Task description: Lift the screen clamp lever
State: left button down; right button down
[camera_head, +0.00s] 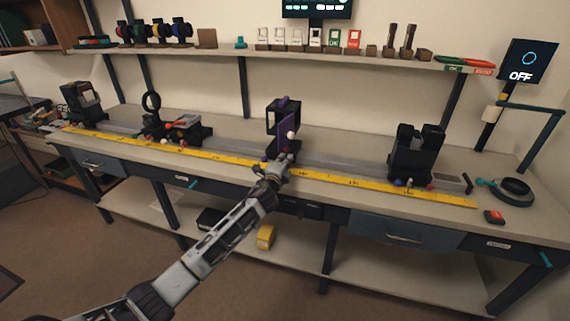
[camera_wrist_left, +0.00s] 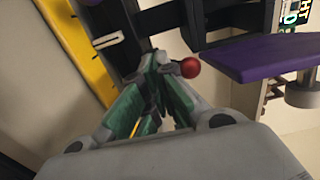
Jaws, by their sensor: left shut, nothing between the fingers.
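A black stand with a purple part (camera_head: 284,103) is mid-bench on the rail. A pale knob (camera_head: 291,135) shows on its front. In the left wrist view a purple plate (camera_wrist_left: 265,58) reaches in from the right, and a red ball knob (camera_wrist_left: 190,68) is close beside my fingertips. I cannot tell for certain which part is the screen clamp lever. My left gripper (camera_head: 277,174) is at the foot of this stand. Its green-padded fingers (camera_wrist_left: 157,64) are shut and empty. My right gripper is not in view.
A yellow scale (camera_head: 340,180) runs along the bench front. Other black stands are at the left (camera_head: 82,103) and right (camera_head: 414,158) of the rail. A shelf (camera_head: 220,55) with small items is above. A sign (camera_head: 526,62) reads OFF.

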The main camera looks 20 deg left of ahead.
pick_arm(q)
jog(key=shift+s+f+p, duration=0.2)
jog(key=shift+s+p, duration=0.1)
jog(key=shift+s, duration=0.85)
jog(key=s, duration=0.4)
jog(key=shift+s+a+f+p, duration=0.1)
jog(key=shift+s+f+p, duration=0.25)
